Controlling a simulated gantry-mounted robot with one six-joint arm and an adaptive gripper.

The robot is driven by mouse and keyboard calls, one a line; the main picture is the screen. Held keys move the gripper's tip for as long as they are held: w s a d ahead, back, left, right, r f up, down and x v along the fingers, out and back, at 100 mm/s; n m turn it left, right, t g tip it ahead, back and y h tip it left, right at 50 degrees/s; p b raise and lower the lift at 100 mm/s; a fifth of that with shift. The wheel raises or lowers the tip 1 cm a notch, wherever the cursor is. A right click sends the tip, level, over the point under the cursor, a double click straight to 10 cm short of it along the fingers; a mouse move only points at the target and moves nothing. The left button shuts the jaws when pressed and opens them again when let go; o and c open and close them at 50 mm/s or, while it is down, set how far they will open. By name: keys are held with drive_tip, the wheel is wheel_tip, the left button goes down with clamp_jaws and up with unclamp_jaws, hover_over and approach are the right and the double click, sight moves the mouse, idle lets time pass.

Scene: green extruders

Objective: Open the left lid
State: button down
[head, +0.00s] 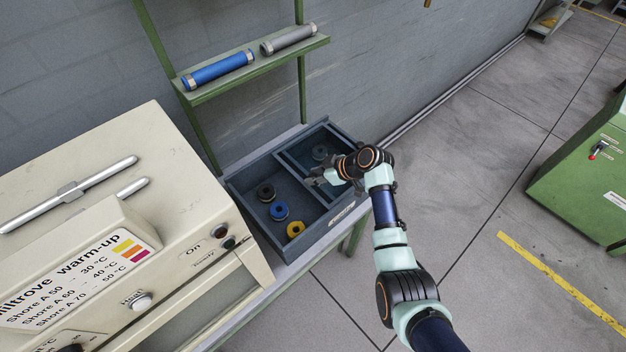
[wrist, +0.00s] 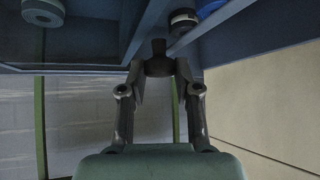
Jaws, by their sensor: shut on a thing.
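A blue-grey box (head: 330,240) with compartments stands on the bench. I cannot clearly make out a separate left lid on it. My gripper (head: 320,180) is over the middle of the box, by the divider. In the wrist view my gripper (wrist: 158,72) is shut on a small dark knob (wrist: 158,46), which sits between the fingertips below the box's edge in the picture. The fingers hide part of the knob. I cannot tell which lid or panel the knob belongs to.
The left compartment holds a black spool (head: 266,192), a blue spool (head: 279,211) and a yellow spool (head: 295,230). A dark green spool (head: 319,152) lies in the back right compartment. A cream warm-up machine (head: 170,150) stands close on the left. A shelf (head: 262,66) holds two rollers above.

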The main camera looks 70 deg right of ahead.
drive_tip(key=shift+s+d+f, duration=0.1)
drive_tip(key=shift+s+d, duration=0.1)
drive_tip(key=shift+d, duration=0.05)
drive_tip(key=c, duration=1.1)
unclamp_jaws()
drive_tip(key=shift+o, duration=1.2)
drive_tip(key=shift+s+d, duration=0.15)
drive_tip(key=shift+d, duration=0.15)
drive_tip(key=shift+a+r, duration=0.1)
drive_tip(key=shift+r, duration=0.1)
drive_tip(key=shift+s+r, duration=0.2)
drive_tip(key=shift+r, duration=0.1)
drive_tip(key=v, duration=1.1)
drive_tip(key=shift+s+a, duration=0.1)
